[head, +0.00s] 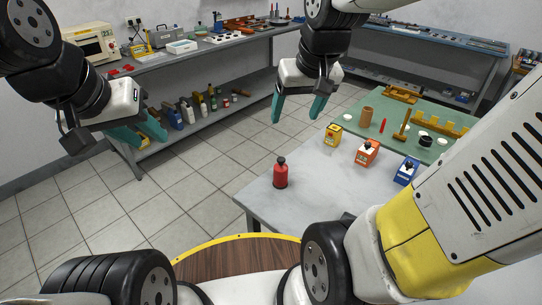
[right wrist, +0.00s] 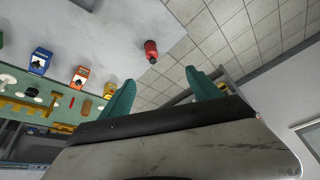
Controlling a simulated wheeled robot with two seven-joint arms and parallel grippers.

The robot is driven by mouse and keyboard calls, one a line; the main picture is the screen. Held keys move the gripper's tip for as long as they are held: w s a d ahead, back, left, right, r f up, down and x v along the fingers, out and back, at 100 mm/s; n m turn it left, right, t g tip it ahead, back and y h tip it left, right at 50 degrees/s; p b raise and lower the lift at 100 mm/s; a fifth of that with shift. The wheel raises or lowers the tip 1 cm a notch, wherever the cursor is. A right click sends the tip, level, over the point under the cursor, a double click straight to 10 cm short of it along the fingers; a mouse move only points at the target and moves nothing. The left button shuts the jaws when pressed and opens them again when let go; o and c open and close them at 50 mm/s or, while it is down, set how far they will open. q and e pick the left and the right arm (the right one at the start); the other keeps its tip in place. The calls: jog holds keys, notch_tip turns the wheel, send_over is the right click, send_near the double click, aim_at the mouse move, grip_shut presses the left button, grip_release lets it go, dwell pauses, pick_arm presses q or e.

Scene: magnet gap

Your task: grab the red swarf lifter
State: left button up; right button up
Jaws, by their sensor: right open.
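The red swarf lifter (head: 280,175) is a small red cylinder with a dark knob on top. It stands upright near the left edge of the grey table (head: 300,205). It also shows in the right wrist view (right wrist: 151,47), above and between my right fingertips in the picture. My right gripper (head: 298,107) is open and empty, above and beyond the lifter in the head view, clearly apart from it. My left gripper (head: 146,134) is far to the left, away from the table. Its teal fingers are seen at an angle, so its opening is unclear.
A yellow box (head: 333,135), an orange box (head: 367,153) and a blue box (head: 406,172) stand in a row right of the lifter. A green mat (head: 440,117) behind holds several brown and yellow items. The tabletop around the lifter is clear.

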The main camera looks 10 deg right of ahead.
jog(key=w+d+f+g+h, duration=0.1)
jog(key=w+f+g, duration=0.1)
jog(key=w+f, duration=0.85)
jog(key=n+g, duration=0.1)
jog(key=g, duration=0.1)
send_over(281, 166)
jog(key=f, duration=1.4)
jog(key=shift+a+f, duration=0.25)
jog(key=shift+f, duration=0.15)
jog(key=f, duration=0.8)
jog(key=shift+d, duration=0.2)
jog(key=shift+r, duration=0.1)
grip_shut()
